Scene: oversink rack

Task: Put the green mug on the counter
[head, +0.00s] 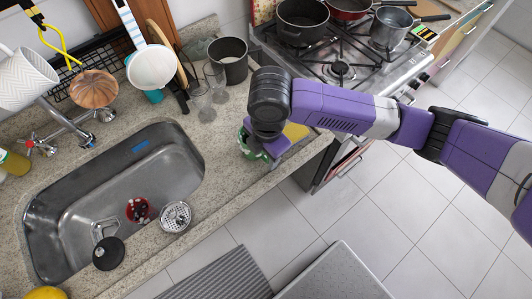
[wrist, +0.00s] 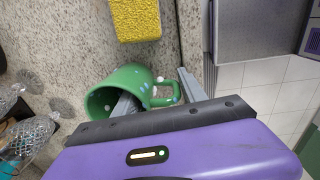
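The green mug (wrist: 133,77) shows in the wrist view with its opening toward the lower left and its handle on the right. In the head view, a green part of the mug (head: 247,143) shows on the granite counter (head: 226,175), near its front edge, mostly hidden by my wrist. My gripper (wrist: 158,96) is at the mug with its fingers spread apart. One finger reaches into the mug's opening and the other is outside, beside the handle. The mug's wall and handle lie between them. Firm contact cannot be made out.
A yellow sponge (wrist: 136,18) lies beside the mug. Clear glasses (head: 203,103) and a dark pot (head: 230,59) stand behind. The sink (head: 120,190) is to the left, and the stove (head: 335,60) with pots is to the right. Bare counter lies between mug and sink.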

